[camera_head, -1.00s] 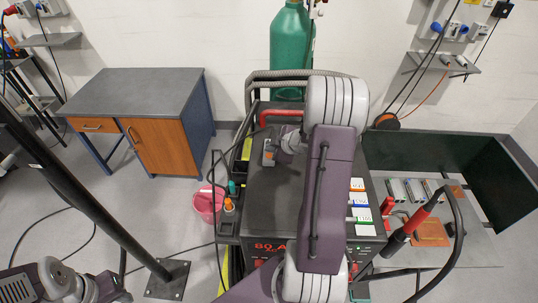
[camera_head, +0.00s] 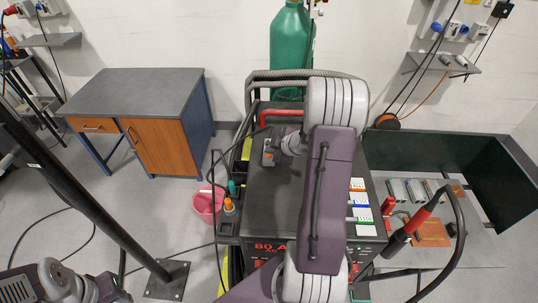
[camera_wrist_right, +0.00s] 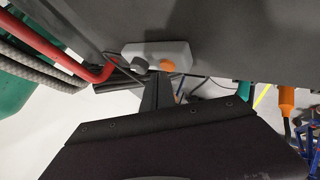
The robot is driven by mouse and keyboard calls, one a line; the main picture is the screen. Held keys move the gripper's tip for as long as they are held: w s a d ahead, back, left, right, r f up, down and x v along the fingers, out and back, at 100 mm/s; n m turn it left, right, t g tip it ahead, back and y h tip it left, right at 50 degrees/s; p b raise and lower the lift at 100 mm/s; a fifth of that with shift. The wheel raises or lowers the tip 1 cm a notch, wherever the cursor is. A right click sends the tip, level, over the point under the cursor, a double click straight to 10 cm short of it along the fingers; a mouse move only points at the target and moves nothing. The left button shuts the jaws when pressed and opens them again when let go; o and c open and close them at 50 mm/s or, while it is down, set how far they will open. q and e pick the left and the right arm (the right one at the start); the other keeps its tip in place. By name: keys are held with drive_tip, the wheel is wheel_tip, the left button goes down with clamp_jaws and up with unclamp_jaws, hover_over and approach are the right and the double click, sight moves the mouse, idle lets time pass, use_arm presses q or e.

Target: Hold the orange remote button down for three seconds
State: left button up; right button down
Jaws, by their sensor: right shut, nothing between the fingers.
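The remote is a small grey box (camera_head: 268,155) on the dark top of the welding cart, near its back left. The right wrist view shows the remote (camera_wrist_right: 178,52) close up, with its orange button (camera_wrist_right: 168,65) and a dark round knob (camera_wrist_right: 140,64) beside it. My right gripper (camera_head: 280,150) is at the remote, mostly hidden by my own arm. In the right wrist view its dark, shut fingers (camera_wrist_right: 158,78) reach up to the remote's near side, by the button. I cannot tell whether they touch or press it. My left gripper is outside the picture.
The cart (camera_head: 262,205) has a red handle (camera_head: 281,113) and a grey hose behind the remote. A green gas cylinder (camera_head: 291,45) stands at the back. A welding table (camera_head: 470,250) is to the right, a cabinet (camera_head: 135,90) to the left.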

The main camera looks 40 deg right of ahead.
sight(271, 156)
drive_tip(key=shift+f+b, duration=0.3)
drive_tip(key=shift+f, duration=0.1)
idle(3.3)
drive_tip(key=shift+r+p, duration=0.85)
drive_tip(key=shift+p, duration=0.1)
wheel_tip(271, 156, up, 5)
drive_tip(key=p, duration=0.5)
drive_tip(key=shift+r, duration=0.1)
